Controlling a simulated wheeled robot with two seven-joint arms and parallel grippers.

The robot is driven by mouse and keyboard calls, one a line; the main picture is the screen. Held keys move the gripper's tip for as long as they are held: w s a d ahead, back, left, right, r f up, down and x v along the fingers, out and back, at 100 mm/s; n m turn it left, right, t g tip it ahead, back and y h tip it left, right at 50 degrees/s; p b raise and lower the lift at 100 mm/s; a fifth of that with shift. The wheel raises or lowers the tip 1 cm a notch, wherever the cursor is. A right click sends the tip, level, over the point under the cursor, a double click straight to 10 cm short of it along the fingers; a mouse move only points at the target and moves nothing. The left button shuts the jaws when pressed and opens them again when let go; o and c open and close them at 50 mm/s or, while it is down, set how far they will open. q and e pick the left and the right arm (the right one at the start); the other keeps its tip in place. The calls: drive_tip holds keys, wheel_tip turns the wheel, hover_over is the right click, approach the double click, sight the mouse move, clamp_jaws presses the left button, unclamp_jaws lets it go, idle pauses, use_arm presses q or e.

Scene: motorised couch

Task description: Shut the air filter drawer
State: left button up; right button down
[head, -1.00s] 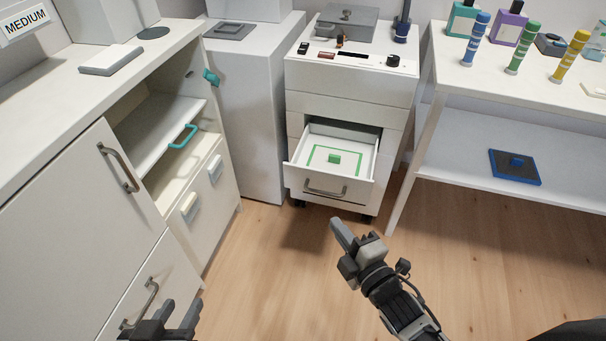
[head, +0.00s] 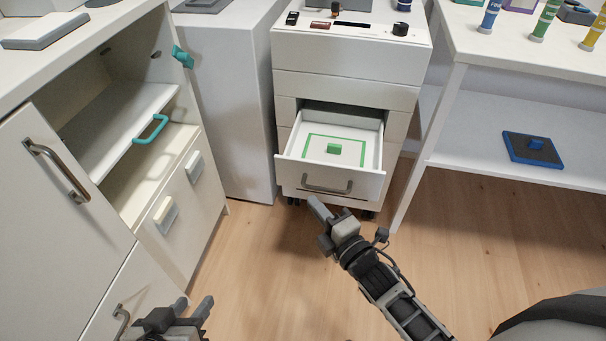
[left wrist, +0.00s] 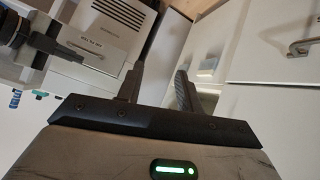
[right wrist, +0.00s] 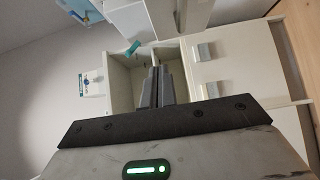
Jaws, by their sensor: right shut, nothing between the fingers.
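The open drawer (head: 375,160) sticks out of the white drawer unit. It has a grey bar handle (head: 326,188) on its front. Inside lie a green outline and a green block (head: 334,149). No label on the drawer is readable in the head view. My right gripper (head: 316,205) is shut and empty. Its tips appear just below the drawer front in the picture; I cannot tell the gap in depth. It also shows shut in the right wrist view (right wrist: 155,72). My left gripper (head: 193,305) is open and empty at the lower left, also in the left wrist view (left wrist: 160,75).
A white cabinet (head: 85,190) with an open compartment and a teal handle (head: 151,129) stands at left. A white table (head: 500,60) with a lower shelf stands at right, holding a blue-edged tray (head: 532,160). The wooden floor (head: 255,260) before the drawer unit is clear.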

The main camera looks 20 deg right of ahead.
drive_tip(key=b, duration=0.2)
approach(295, 162)
drive_tip(key=w+a, duration=0.3)
drive_tip(key=a, duration=0.1)
drive_tip(key=shift+w+d, duration=1.2)
drive_tip(key=shift+w, duration=0.25)
use_arm(q)
drive_tip(key=shift+w+d+r+t+h, duration=0.3)
drive_tip(key=shift+d+r+t, duration=0.15)
drive_tip(key=shift+r+t, duration=0.05)
drive_tip(key=shift+s+f, duration=0.1)
use_arm(e)
drive_tip(key=shift+d, duration=0.15)
